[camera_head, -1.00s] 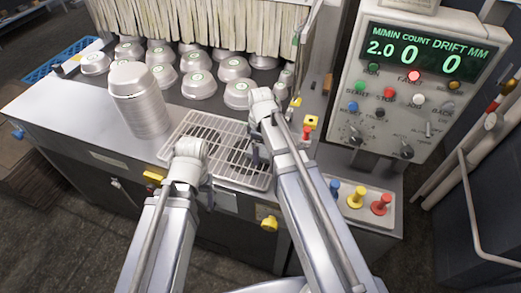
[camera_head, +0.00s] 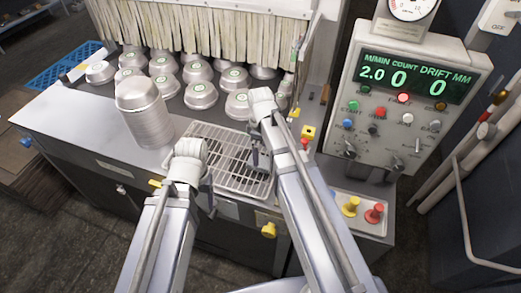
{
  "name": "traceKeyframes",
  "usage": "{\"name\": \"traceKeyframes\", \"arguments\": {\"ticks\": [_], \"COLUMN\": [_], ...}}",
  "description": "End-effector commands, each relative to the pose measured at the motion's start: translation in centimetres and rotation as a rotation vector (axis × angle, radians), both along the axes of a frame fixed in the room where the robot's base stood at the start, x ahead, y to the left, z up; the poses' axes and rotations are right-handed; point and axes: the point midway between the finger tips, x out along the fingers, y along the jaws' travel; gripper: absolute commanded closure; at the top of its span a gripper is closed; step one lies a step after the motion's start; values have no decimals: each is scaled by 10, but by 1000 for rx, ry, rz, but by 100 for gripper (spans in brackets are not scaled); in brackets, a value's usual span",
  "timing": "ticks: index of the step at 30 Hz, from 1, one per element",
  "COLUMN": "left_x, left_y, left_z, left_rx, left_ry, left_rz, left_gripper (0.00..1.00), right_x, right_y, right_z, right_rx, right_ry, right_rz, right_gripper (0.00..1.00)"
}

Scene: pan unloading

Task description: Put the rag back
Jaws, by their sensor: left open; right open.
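I cannot make out a rag in the head view. My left gripper (camera_head: 209,197) is a small dark shape at the end of the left arm, near the front edge of the metal counter (camera_head: 95,128). My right gripper (camera_head: 255,158) hangs over the wire rack (camera_head: 228,172) and hides part of it. Both are open, and I see nothing held in either. The arm links hide part of the counter front.
A tall stack of pans (camera_head: 147,118) stands left of the rack. Several upturned pans (camera_head: 200,94) lie behind it, below a strip curtain (camera_head: 205,30). A control panel (camera_head: 412,100) stands at the right. A blue crate (camera_head: 68,62) is at the far left.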

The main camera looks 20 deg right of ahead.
Motion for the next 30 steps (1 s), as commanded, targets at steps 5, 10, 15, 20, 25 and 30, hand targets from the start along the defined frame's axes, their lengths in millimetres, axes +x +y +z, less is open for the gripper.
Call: {"name": "traceKeyframes", "arguments": {"ticks": [5,10,15,20,25,30], "left_x": [0,0,0,0,0,0], "left_y": [0,0,0,0,0,0], "left_z": [36,56,63,62,62,69], "left_rx": [-1,-2,-2,-2,-2,-3], "left_ry": [0,-1,-1,-1,-1,0], "left_rz": [6,11,14,14,14,13], "left_gripper": [30,30,30,30,30,30], "right_x": [0,0,0,0,0,0], "right_y": [0,0,0,0,0,-9], "right_z": [36,56,63,62,62,69], "right_rx": [0,0,0,0,0,0], "right_ry": [0,0,0,0,0,0], "right_rz": [0,0,0,0,-3,-86], "right_gripper": [0,0,0,0,0,0]}}
